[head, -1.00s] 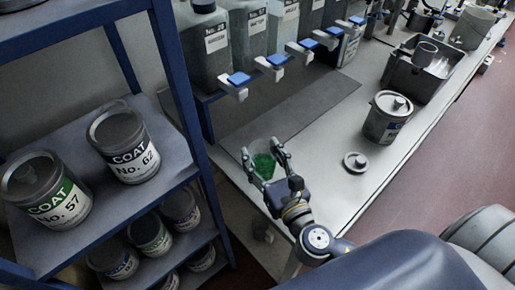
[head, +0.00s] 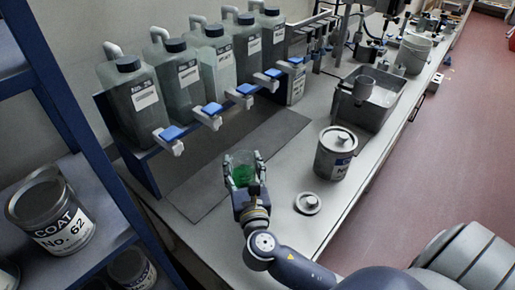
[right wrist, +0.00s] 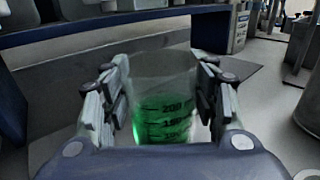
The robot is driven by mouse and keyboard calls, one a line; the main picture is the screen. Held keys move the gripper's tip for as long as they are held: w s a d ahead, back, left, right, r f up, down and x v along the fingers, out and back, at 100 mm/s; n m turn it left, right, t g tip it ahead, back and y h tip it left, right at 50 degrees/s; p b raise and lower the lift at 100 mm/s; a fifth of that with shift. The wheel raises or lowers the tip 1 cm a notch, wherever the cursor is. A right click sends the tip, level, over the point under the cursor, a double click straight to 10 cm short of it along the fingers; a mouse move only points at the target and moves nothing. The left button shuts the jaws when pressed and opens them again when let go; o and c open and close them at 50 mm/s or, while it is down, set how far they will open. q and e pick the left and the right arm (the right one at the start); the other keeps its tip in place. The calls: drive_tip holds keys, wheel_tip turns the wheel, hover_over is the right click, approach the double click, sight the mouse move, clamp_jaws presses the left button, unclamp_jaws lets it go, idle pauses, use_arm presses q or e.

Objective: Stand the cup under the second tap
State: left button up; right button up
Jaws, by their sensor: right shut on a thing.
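The cup is a clear beaker (head: 242,172) with green liquid and volume marks. It looks upright. My right gripper (head: 243,164) is shut on it, with a finger on each side; the right wrist view shows the cup (right wrist: 165,100) between both fingers. Several taps with blue levers stick out in a row below the bottles; the second from the left (head: 208,117) is behind and left of the cup. The cup is over the front edge of the dark mat (head: 195,198), out in front of the taps. Its height above the bench is unclear. My left gripper is not in view.
Several grey bottles (head: 138,98) stand behind the taps. A lidded can (head: 334,158) and a loose lid (head: 308,203) are on the bench right of the cup. A grey bin (head: 372,105) stands farther back. A blue shelf with paint cans (head: 50,212) is at left.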

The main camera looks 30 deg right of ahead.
drive_tip(key=shift+w+d+r+h, duration=0.1)
drive_tip(key=shift+w+d+h, duration=0.2)
drive_tip(key=shift+w+d, duration=0.5)
drive_tip(key=x, duration=0.5)
drive_tip(key=d+f+p+x, duration=0.1)
drive_tip(key=x, duration=0.4)
drive_tip(key=d+f+x, duration=0.1)
drive_tip(key=x, duration=0.3)
drive_tip(key=shift+d, duration=0.3)
wheel_tip(320, 180, down, 3)
drive_tip(key=shift+s+r, duration=0.1)
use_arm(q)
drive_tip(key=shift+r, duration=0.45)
use_arm(e)
drive_tip(key=shift+f, duration=0.2)
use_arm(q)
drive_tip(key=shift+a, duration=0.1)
